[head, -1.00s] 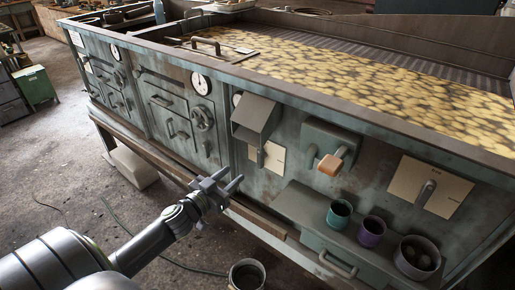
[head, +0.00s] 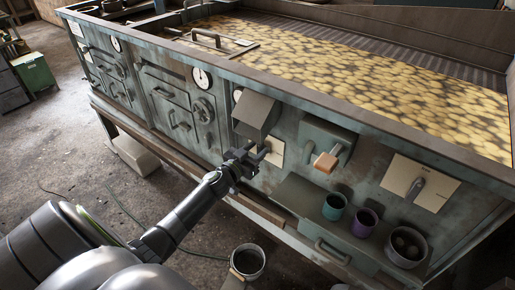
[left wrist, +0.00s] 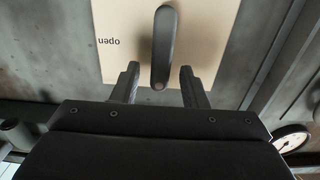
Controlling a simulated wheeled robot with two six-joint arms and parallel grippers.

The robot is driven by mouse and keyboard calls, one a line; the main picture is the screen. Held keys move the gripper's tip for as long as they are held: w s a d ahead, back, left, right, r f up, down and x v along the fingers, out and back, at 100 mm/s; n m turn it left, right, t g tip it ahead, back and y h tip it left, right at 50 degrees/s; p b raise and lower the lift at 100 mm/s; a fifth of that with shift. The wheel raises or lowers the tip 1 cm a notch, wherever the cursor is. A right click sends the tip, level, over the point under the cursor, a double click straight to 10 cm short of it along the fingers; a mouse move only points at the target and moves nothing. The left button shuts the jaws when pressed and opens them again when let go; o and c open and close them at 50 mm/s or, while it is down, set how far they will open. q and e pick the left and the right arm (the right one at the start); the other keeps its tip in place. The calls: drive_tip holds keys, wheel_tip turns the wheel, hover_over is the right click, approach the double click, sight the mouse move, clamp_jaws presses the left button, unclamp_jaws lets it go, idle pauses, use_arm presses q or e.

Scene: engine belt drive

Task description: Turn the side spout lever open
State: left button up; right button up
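The lever (left wrist: 164,38) is a dark grey rounded handle on a cream plate (left wrist: 112,75) in the left wrist view. The word "open" shows upside down on the plate, left of the lever. My left gripper (left wrist: 160,72) is open, with one finger on each side of the lever's near end and visible gaps between. In the head view the left gripper (head: 256,155) is at the plate (head: 277,153) below the grey spout hood (head: 256,112), and largely hides the lever. My right gripper cannot be made out in either view.
A second lever (head: 416,188) sits on another plate at the right. An orange-ended handle (head: 326,162) sticks out between them. A teal cup (head: 334,207), a purple cup (head: 364,222) and a pot (head: 406,246) stand on a shelf (head: 292,196). A bucket (head: 248,262) is below.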

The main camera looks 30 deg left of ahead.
use_arm(q)
drive_tip(key=shift+w, duration=0.25)
clamp_jaws()
